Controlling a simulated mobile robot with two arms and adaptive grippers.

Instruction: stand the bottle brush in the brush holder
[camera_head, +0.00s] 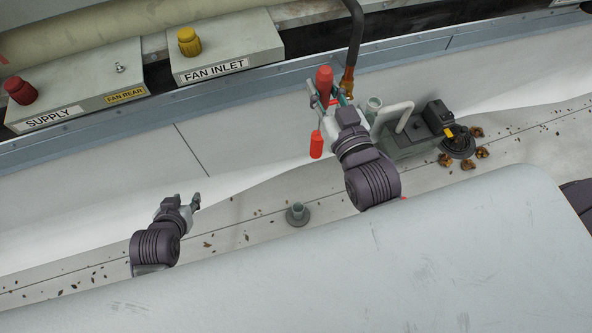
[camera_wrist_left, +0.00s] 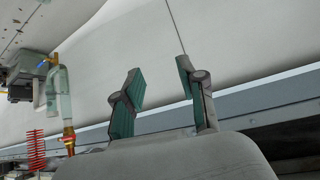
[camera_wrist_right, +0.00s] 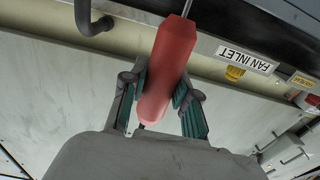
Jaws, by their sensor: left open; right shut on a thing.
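The bottle brush has a smooth red handle (camera_head: 324,82) and a red lower part (camera_head: 316,145). My right gripper (camera_head: 331,101) is shut on the handle; the right wrist view shows the handle (camera_wrist_right: 167,70) between its fingers (camera_wrist_right: 160,100), with a thin metal wire leaving its far end. Red bristles (camera_wrist_left: 36,150) show at the lower left in the left wrist view. The brush holder (camera_head: 297,213), a small grey cup on a round base, stands empty below and left of the right arm. My left gripper (camera_head: 186,201) is open and empty, left of the holder; its fingers (camera_wrist_left: 157,95) show apart.
A grey pump unit (camera_head: 405,137) with a white pipe stands right of the right gripper. A dark hose (camera_head: 353,45) comes down behind. Boxes labelled SUPPLY (camera_head: 75,85) and FAN INLET (camera_head: 225,50) line the back. Debris lies scattered; a pale panel (camera_head: 300,275) fills the front.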

